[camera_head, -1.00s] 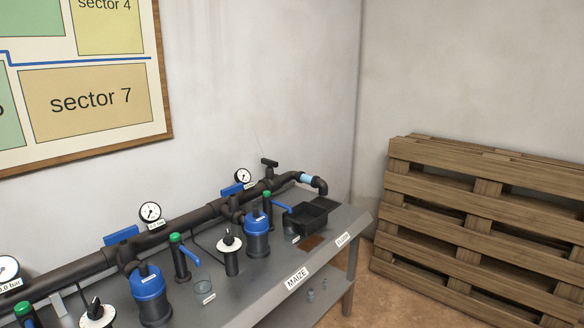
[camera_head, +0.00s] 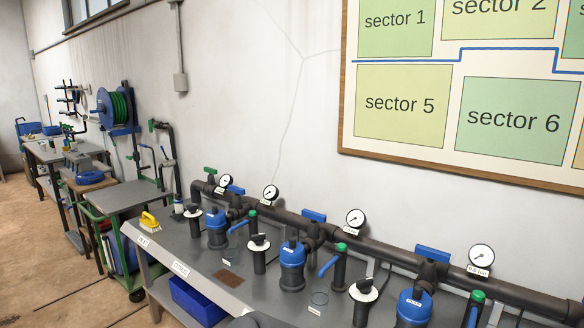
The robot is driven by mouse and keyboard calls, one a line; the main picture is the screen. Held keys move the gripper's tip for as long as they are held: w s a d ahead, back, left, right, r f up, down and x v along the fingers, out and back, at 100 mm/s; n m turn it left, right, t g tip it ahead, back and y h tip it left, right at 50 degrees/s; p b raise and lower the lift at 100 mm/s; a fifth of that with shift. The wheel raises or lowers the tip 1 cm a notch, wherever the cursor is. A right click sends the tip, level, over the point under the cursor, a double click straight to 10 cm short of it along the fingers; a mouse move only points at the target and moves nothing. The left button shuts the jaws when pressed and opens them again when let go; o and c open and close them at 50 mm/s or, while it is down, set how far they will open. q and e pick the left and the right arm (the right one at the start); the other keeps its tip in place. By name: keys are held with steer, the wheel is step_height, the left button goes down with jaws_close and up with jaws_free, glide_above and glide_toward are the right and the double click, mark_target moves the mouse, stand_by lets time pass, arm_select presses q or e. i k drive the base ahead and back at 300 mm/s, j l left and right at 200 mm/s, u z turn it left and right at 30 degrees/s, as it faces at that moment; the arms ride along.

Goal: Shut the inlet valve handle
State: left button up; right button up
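A dark pipe manifold (camera_head: 322,228) runs along the back of the grey bench. At its left end, above the bend, a small green handle (camera_head: 210,170) sits on the pipe. It may be the inlet valve handle; I see no readable label on it. Its exact angle is too small to tell. Blue lever handles on green-capped valves (camera_head: 340,263) stand along the front of the pipe. Blue handles also sit on top of the main pipe, one (camera_head: 432,253) at the right. Neither of my grippers is in view.
Blue filters (camera_head: 292,267), white-disc fittings (camera_head: 259,243) and gauges (camera_head: 355,219) crowd the bench. A yellow brush (camera_head: 150,221) lies at its left end. A blue crate (camera_head: 198,300) is below. A green cart (camera_head: 127,198) stands left; open floor (camera_head: 50,260) lies in front.

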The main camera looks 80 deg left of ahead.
mark_target(210, 170)
steer(key=u, duration=3.2)
steer(key=i+j+z, duration=0.1)
steer(key=z, duration=0.45)
steer(key=i+j+z, duration=0.45)
steer(key=j, duration=0.3)
steer(key=j+z, duration=0.25)
steer(key=j, duration=0.15)
steer(key=i+j+z, duration=0.1)
steer(key=j+z, duration=0.15)
steer(key=j, duration=0.2)
